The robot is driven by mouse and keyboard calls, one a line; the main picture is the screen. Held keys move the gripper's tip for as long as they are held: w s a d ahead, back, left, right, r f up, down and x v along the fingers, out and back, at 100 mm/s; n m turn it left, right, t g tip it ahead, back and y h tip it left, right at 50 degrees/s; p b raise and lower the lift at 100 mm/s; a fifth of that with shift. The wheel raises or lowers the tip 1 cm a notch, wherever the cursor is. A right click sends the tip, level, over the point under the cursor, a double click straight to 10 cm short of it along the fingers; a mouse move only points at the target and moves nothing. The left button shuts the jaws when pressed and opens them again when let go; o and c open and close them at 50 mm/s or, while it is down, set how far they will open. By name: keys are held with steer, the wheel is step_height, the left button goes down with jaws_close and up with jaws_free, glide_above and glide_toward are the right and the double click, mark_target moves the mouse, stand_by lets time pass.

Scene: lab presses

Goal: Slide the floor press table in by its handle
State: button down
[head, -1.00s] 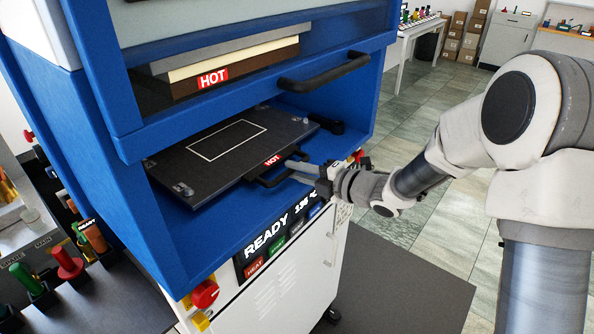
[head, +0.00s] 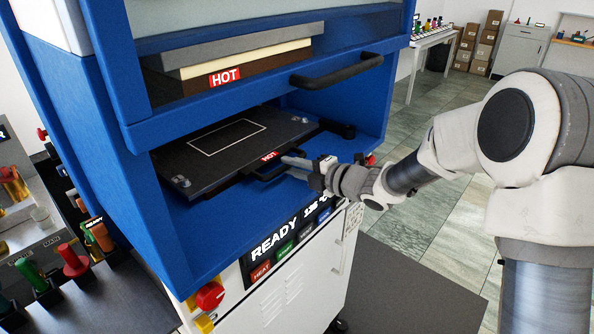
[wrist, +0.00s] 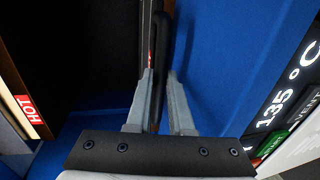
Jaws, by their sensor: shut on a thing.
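The floor press table (head: 207,160) is a dark flat plate with a white outlined rectangle, sitting inside the lower opening of the blue press (head: 250,222). A red HOT label and a black bar handle (head: 264,175) are on its front edge. My gripper (head: 287,167) is at the handle from the front right. In the wrist view, the fingers of my gripper (wrist: 162,82) are on either side of the black handle (wrist: 162,45), shut on it. The fingertips are small in the head view, and part of the handle is hidden by them.
Above the opening is a blue door with a black bar handle (head: 337,71); HOT-labelled slabs (head: 235,62) show behind its window. A READY panel (head: 290,238) and a red knob (head: 209,296) are below. Coloured-handled tools (head: 75,262) stand at left.

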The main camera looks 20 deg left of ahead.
steer(key=shift+a+r, duration=0.1)
steer(key=shift+r, duration=0.05)
steer(key=c, duration=1.1)
jaws_free()
steer(key=shift+a, duration=0.15)
steer(key=b+v, duration=0.1)
steer(key=v, duration=1.6)
steer(key=shift+d, duration=0.3)
